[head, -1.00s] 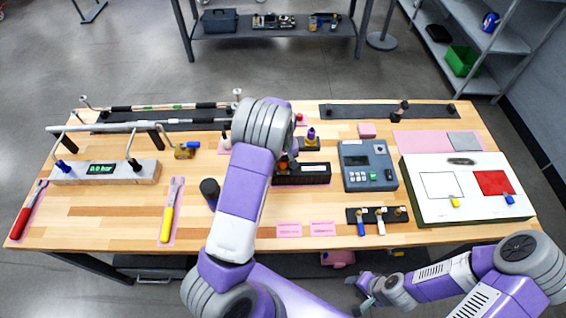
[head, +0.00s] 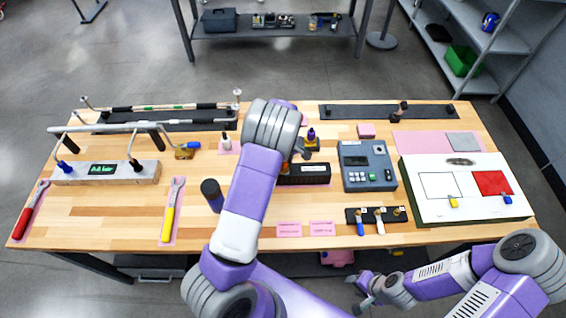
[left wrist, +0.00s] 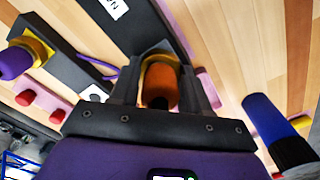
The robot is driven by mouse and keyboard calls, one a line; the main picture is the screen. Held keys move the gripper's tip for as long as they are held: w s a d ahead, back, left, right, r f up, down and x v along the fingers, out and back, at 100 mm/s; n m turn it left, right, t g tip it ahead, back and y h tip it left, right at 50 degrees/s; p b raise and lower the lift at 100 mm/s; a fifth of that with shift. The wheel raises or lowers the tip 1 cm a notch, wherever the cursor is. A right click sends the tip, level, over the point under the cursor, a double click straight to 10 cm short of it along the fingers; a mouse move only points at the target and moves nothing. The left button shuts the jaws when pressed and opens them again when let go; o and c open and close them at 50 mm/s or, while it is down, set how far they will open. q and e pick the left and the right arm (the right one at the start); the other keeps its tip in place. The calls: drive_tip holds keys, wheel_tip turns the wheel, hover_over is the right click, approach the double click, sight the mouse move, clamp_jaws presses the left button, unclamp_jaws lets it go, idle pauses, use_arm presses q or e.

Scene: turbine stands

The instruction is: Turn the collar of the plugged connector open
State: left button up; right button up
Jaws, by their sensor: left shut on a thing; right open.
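In the left wrist view, the plugged connector with its orange collar (left wrist: 160,76) stands in a brass ring (left wrist: 157,55) on a dark mount. My left gripper (left wrist: 162,88) is shut on the collar, one finger on each side. In the head view my left arm hides the connector. A second connector with a purple body and brass ring (left wrist: 18,62) stands at the left of the wrist view; its purple top (head: 311,134) shows in the head view. My right gripper (head: 366,292) is open and empty, low in front of the table edge.
A black box (head: 308,173) lies beside my left wrist. A grey meter (head: 368,168) stands to its right. A blue cylinder (left wrist: 268,118) stands right of my left gripper in the wrist view. Bare wood (head: 120,205) lies at the front left.

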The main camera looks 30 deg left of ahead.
idle(0.4)
use_arm(q)
drive_tip(key=o, duration=1.1)
wheel_tip(320, 180, up, 8)
drive_tip(key=shift+f, duration=0.2)
